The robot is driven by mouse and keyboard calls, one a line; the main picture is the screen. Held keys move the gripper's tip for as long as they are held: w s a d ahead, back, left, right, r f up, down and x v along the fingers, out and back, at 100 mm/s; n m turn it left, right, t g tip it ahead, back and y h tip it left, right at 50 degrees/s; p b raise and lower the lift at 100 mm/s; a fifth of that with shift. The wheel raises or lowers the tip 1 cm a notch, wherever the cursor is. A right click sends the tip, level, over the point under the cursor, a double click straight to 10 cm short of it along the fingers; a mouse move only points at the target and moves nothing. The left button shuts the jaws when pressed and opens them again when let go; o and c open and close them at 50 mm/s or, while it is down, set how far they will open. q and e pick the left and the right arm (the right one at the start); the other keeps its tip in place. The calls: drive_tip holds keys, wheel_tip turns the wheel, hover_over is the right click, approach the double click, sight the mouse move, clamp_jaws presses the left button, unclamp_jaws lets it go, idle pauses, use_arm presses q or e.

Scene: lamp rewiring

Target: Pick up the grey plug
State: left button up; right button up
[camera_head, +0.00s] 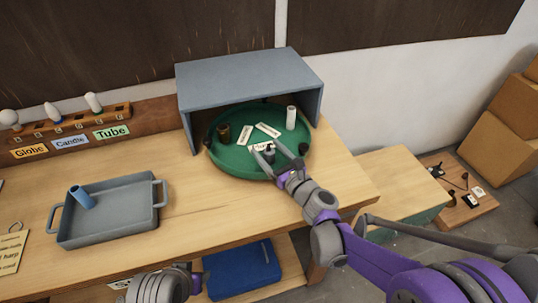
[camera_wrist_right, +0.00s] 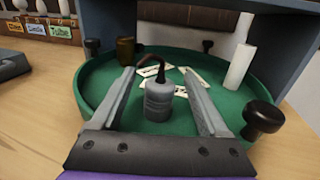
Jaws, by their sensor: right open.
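The grey plug (camera_wrist_right: 159,100) stands upright on the green round tray, with a dark cord curving from its top. In the head view the plug (camera_head: 269,153) is small and partly covered by my gripper. My right gripper (camera_head: 276,150) is open, with its two fingers reaching over the tray on either side of the plug. In the right wrist view the gripper (camera_wrist_right: 160,95) has the plug between its fingers, with gaps on both sides. My left arm shows at the bottom of the head view, but its fingers cannot be made out.
The green tray (camera_head: 226,158) sits under a grey open-fronted cover (camera_head: 250,75). A grey-blue tray (camera_head: 110,228) with a blue tube stands left. Bare bench lies between the trays.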

clamp_jaws()
idle(0.3)
